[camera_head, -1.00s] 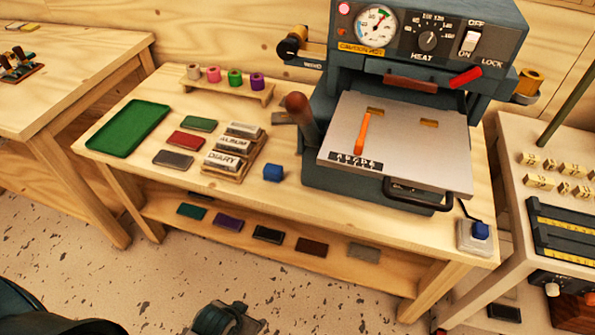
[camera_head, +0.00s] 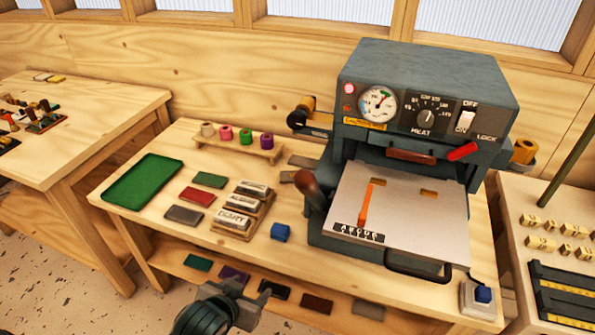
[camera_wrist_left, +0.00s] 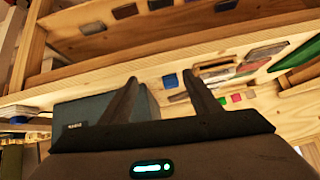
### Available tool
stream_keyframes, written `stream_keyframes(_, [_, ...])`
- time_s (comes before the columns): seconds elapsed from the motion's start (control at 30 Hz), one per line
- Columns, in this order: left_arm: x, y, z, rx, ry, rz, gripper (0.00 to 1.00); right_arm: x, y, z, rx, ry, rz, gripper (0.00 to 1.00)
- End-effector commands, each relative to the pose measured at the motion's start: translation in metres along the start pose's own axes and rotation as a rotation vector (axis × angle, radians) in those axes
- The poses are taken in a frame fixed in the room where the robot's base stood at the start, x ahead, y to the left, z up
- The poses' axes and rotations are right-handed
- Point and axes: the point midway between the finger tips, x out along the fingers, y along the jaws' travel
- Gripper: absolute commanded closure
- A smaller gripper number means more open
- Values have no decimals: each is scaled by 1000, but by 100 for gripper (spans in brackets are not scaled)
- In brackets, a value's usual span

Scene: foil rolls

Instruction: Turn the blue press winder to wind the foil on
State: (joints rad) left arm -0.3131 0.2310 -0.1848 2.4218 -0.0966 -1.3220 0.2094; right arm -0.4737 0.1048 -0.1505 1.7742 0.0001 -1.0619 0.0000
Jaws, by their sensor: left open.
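The blue-grey press (camera_head: 420,85) stands at the right of the bench, with a gauge, a heat dial and a switch on its front. On its left side a dark knob with a gold-brown roll (camera_head: 302,112) sticks out on a bracket. A gold roll (camera_head: 524,151) sits on its right side. My left gripper (camera_head: 256,300) is low in front of the bench, well apart from the press and its rolls. In the left wrist view its two fingers (camera_wrist_left: 160,85) are spread with nothing between them. My right gripper is not in view.
A small rack of coloured foil rolls (camera_head: 235,145) stands at the back of the bench (camera_head: 160,150). A green tray (camera_head: 143,182), coloured plates, a type holder (camera_head: 240,215) and a blue cube (camera_head: 280,232) lie on it. A side table with brass type stands at the right.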

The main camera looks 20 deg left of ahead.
Motion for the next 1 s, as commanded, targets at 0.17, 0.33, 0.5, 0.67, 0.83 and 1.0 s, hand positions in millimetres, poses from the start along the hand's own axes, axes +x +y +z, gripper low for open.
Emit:
stream_keyframes(0.17, [0,-10,-65,-17,154,-19,43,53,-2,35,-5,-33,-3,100])
stream_keyframes(0.33, [-4,-18,-127,-34,311,-29,43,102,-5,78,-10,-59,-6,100])
stream_keyframes(0.5, [-14,-24,-187,-46,463,-28,43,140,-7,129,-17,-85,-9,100])
stream_keyframes(0.67, [-29,-29,-241,-52,605,-19,43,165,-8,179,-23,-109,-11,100])
stream_keyframes(0.83, [-46,-31,-283,-55,721,-6,43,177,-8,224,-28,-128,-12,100])
stream_keyframes(1.0, [-56,-32,-304,-54,780,4,43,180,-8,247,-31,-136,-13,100])
